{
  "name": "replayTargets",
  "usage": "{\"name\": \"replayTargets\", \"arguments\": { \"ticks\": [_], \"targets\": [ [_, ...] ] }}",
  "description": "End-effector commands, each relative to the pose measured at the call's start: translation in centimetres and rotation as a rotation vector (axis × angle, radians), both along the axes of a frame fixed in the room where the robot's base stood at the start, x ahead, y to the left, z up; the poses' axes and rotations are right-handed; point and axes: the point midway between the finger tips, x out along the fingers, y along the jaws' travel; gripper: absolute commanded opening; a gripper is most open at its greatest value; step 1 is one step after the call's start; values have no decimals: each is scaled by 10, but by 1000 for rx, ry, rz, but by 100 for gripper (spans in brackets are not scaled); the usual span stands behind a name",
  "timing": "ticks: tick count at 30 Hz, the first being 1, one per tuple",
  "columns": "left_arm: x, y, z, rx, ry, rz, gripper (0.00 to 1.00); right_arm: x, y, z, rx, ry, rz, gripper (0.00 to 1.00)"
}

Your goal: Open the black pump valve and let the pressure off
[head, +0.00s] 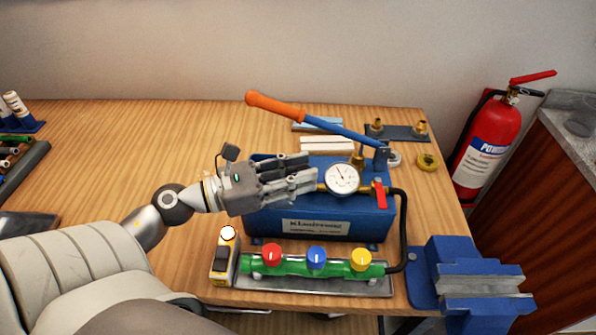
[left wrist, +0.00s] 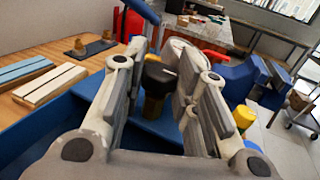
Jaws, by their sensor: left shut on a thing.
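The blue test pump (head: 320,228) stands on the wooden bench, with an orange-handled lever (head: 310,118), a white pressure gauge (head: 342,179) and a red lever tap (head: 379,194). My left gripper (head: 312,178) reaches over the pump from the left, its fingers close beside the gauge. In the left wrist view, the black valve knob (left wrist: 158,74) on its brass stem sits between the two fingers of my left gripper (left wrist: 160,58), which is shut on it. The fingers hide the knob in the head view. The gauge needle is too small to read. My right gripper is not in view.
A green manifold (head: 290,267) with red, blue and yellow knobs lies in front of the pump, joined by a black hose (head: 404,225). A blue vice (head: 465,275) is at the front right corner. A fire extinguisher (head: 488,145) stands beyond the bench.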

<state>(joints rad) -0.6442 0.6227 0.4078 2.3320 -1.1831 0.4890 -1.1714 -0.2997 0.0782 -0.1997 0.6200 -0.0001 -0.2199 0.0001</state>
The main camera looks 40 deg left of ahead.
Motion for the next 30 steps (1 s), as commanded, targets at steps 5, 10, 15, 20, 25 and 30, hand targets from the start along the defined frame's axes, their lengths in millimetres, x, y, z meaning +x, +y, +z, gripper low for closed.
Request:
{"name": "replayTargets", "arguments": {
  "ticks": [5, 10, 15, 20, 25, 30],
  "targets": [
    [0, 0, 0, -1, 1, 3, 4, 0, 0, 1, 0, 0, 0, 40],
    [0, -1, 2, -3, 4, 36, 4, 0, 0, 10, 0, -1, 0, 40],
    [-1, -2, 5, -6, 6, 122, 4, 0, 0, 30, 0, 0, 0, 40],
    [-2, -3, 8, -8, 7, 250, 4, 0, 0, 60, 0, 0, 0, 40],
    [-3, -5, 8, -8, 6, 410, 4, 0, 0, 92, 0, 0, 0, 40],
    [-3, -7, 5, -8, 4, 570, 4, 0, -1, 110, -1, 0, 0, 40]
  ]
}}
